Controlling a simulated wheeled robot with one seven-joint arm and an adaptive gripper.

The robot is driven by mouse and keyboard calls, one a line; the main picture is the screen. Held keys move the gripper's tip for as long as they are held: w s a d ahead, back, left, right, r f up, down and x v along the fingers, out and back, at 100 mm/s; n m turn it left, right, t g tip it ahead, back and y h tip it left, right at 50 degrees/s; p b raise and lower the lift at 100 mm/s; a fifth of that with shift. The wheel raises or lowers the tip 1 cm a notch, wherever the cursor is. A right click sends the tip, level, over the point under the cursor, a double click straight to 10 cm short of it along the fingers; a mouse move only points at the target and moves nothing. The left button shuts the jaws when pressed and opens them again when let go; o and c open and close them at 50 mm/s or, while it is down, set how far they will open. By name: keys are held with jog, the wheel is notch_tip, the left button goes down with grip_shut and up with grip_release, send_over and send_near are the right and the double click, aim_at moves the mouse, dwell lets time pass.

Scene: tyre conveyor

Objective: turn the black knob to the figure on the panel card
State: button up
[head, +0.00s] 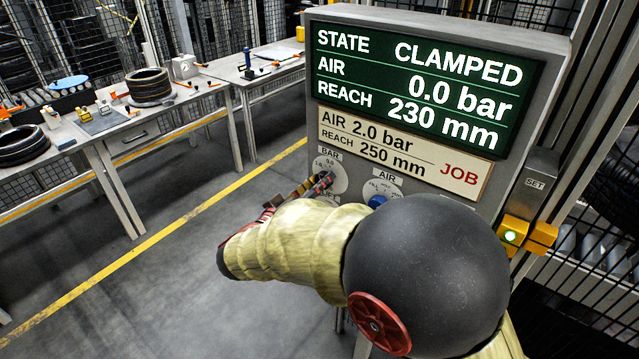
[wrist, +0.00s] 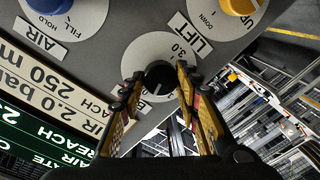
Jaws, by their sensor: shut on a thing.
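The black knob (wrist: 160,77) sits on a round white dial (wrist: 151,50) with a printed 3.0, on the grey panel. My gripper (wrist: 159,75) is shut on the knob, one finger on each side. In the head view my gripper (head: 318,186) reaches the dial (head: 328,168) under the BAR label, and the knob is mostly hidden there. The cream panel card (head: 400,150) reads AIR 2.0 bar, REACH 250 mm, JOB. The green screen (head: 420,85) above it reads STATE CLAMPED, AIR 0.0 bar, REACH 230 mm.
A blue AIR knob (head: 377,201) with FILL and HOLD marks is close to the right of the dial. A yellow UP/DOWN knob (wrist: 240,5) sits by the LIFT label. A SET box (head: 530,195) has a lit green lamp. Benches with tyres (head: 149,85) stand left, beyond open floor.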

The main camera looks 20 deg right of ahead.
jog(key=shift+w+f+n+g+h+p, duration=0.15)
jog(key=shift+n+g+p, duration=0.3)
jog(key=shift+n+p, duration=3.8)
jog(key=shift+s+r+n+g+h+p, duration=0.15)
jog(key=shift+n+g+p, duration=0.3)
jog(key=shift+n+p, duration=3.8)
jog(key=shift+f+n+b, duration=0.2)
jog(key=shift+n+b, duration=0.75)
jog(key=shift+n, duration=0.25)
jog(key=o, duration=1.1)
jog(key=shift+w+a, duration=0.1)
jog(key=shift+c, duration=0.2)
jog(key=shift+o, duration=0.5)
jog(key=shift+a+r, duration=0.1)
jog(key=f+v, duration=0.1)
jog(key=v, duration=1)
jog(key=shift+s+a+r, duration=0.3)
jog(key=shift+r, duration=0.1)
